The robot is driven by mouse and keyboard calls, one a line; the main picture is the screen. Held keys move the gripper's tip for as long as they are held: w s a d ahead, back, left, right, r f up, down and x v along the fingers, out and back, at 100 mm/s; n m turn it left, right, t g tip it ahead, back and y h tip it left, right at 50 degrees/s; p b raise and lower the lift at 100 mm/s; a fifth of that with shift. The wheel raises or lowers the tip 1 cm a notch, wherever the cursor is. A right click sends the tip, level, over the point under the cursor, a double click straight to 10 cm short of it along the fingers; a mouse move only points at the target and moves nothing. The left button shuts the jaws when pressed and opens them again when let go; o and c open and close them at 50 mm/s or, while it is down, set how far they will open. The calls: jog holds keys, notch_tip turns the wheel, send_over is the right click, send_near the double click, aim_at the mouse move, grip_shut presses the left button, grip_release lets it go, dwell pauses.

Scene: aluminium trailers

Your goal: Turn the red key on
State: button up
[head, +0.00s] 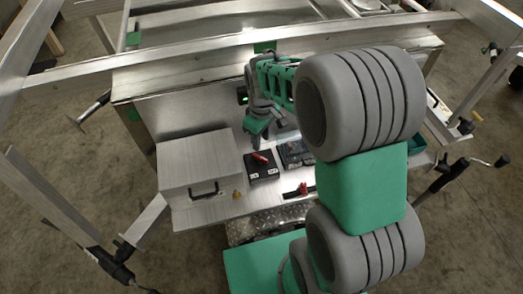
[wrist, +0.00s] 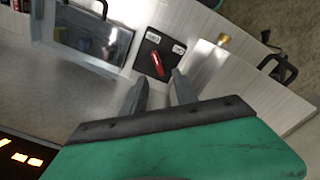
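The red key (wrist: 157,64) sits on a small black square switch box with two white labels (wrist: 153,55). In the head view the red key (head: 261,157) shows on top of the black box (head: 262,172), on the metal deck right of a silver case. My gripper (wrist: 160,79) is open and empty in the wrist view. Its two fingers point toward the black box, with the key beyond and between their tips. In the head view my gripper (head: 259,136) is above and slightly behind the box; its fingertips are hard to make out.
A silver case (head: 197,165) with a black handle stands left of the box. A dark tray-like item (head: 294,153) lies right of it. A red-handled item (head: 299,190) is at the deck's front edge. An aluminium beam (head: 220,50) crosses behind.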

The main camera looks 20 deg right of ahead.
aim_at(260, 157)
jog(key=f, duration=0.1)
jog(key=w+f+n, duration=0.1)
jog(key=f, duration=0.1)
jog(key=shift+w+f, duration=0.25)
jog(key=shift+f, duration=0.1)
notch_tip(260, 157, down, 8)
jog(key=shift+r+p, duration=0.25)
jog(key=shift+p, duration=0.25)
grip_shut()
